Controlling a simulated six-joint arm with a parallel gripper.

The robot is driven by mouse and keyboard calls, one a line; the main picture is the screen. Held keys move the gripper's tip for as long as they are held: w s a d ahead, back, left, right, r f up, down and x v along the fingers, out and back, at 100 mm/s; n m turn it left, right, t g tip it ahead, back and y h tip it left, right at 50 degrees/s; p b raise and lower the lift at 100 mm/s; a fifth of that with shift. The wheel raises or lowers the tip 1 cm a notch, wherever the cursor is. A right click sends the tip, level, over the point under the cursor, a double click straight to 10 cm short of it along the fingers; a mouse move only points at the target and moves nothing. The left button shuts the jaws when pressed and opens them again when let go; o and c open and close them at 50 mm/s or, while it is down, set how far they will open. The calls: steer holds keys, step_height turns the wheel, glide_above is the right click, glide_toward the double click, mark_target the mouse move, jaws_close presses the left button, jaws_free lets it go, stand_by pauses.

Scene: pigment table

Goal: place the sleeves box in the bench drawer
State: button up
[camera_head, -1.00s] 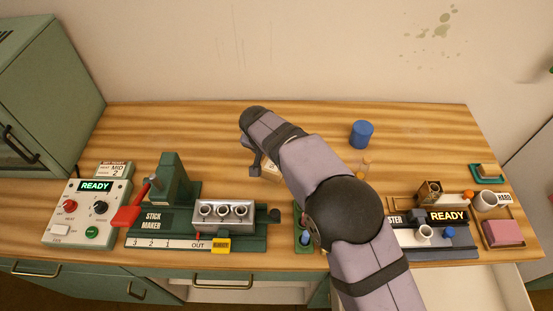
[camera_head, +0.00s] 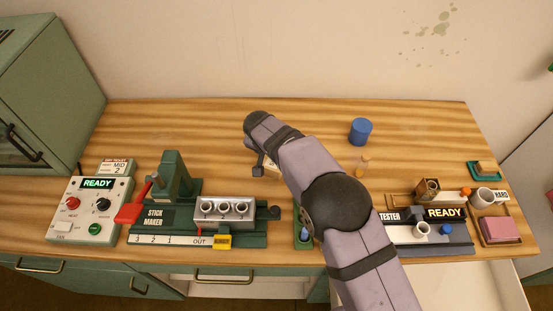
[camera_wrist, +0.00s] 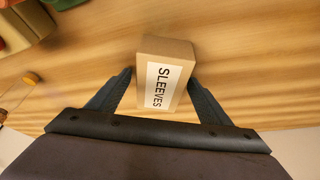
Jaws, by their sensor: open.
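The sleeves box (camera_wrist: 179,48) is a small tan carton with a white label reading SLEEVES. In the wrist view it stands on the wooden bench between the two dark fingers of my gripper (camera_wrist: 160,76). The fingers are open, one on each side of the box; whether either touches it I cannot tell. In the head view only a pale part of the box (camera_head: 272,172) shows, and my arm covers the rest. A pale, open drawer (camera_head: 465,286) shows below the bench's front edge at the right, partly behind my arm.
The stick maker (camera_head: 160,220) and a control panel (camera_head: 85,215) stand at the left. A blue cylinder (camera_head: 360,131) and a small amber bottle (camera_head: 362,165) stand right of my gripper. The tester (camera_head: 435,235), a mug and trays fill the right.

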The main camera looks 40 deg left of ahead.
steer(key=shift+f, duration=0.1)
steer(key=c, duration=1.3)
step_height(320, 180, up, 10)
steer(key=b, duration=0.2)
steer(key=shift+r+b, duration=0.2)
steer(key=shift+b, duration=0.15)
